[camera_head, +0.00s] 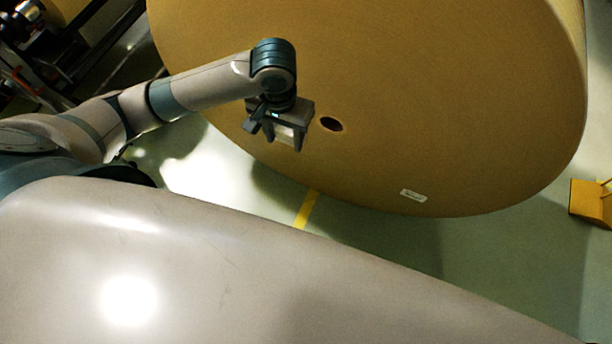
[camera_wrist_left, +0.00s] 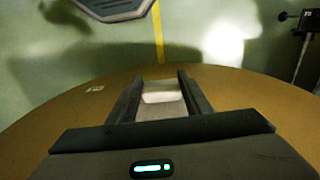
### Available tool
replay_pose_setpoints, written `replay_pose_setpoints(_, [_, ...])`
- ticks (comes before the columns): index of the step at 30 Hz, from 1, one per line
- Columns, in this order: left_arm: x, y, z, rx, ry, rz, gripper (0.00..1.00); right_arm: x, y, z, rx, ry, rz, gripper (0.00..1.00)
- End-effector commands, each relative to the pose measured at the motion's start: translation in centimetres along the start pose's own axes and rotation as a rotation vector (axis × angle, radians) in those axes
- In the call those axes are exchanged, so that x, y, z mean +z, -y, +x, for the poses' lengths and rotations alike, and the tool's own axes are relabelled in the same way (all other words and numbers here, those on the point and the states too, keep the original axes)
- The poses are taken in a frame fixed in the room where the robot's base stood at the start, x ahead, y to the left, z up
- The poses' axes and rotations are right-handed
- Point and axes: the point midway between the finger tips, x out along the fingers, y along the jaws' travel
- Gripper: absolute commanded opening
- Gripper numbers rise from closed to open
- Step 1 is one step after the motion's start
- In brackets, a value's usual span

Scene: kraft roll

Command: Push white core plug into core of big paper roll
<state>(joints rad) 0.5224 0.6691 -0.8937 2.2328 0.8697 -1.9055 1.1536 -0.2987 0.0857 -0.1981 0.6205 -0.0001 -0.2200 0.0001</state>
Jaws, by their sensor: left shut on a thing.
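The big paper roll (camera_head: 430,90) is brown and fills the upper right of the head view, its flat face toward me. Its dark core hole (camera_head: 331,124) is open. My left gripper (camera_head: 286,141) is just left of the hole in the picture, in front of the face. It is shut on the white core plug (camera_head: 287,131), which shows pale between the fingers. In the left wrist view the plug (camera_wrist_left: 162,97) sits between the two dark fingers, with the roll face around them. The core hole is not visible there. My right gripper is not in view.
A yellow block (camera_head: 590,201) stands on the floor at the right. A white label (camera_head: 413,195) is on the roll's lower face. A yellow floor line (camera_head: 306,210) runs below the roll. Dark machinery (camera_head: 30,60) stands at the upper left.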

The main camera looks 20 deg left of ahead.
Motion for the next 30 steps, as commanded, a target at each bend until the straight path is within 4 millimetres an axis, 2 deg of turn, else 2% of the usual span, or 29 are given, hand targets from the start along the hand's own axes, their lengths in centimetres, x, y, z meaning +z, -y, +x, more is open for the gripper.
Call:
replay_pose_setpoints(5, [-0.3,-2.4,3.0,0.064,-0.035,0.002,0.08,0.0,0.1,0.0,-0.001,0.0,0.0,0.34])
replay_pose_setpoints(11, [-1.4,-5.8,8.5,0.198,-0.121,0.0,0.08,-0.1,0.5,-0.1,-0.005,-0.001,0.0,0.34])
replay_pose_setpoints(15, [-1.9,-6.8,12.8,0.3,-0.193,-0.015,0.08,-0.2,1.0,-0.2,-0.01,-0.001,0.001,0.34])
replay_pose_setpoints(21, [-1.6,-6.5,18.2,0.427,-0.291,-0.048,0.08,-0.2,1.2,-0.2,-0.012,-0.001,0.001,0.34])
replay_pose_setpoints(24, [-1.3,-5.9,20.0,0.469,-0.33,-0.063,0.08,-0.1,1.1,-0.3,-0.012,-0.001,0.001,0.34])
replay_pose_setpoints(30, [-0.7,-5.2,21.9,0.515,-0.373,-0.078,0.08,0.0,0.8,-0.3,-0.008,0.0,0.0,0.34])
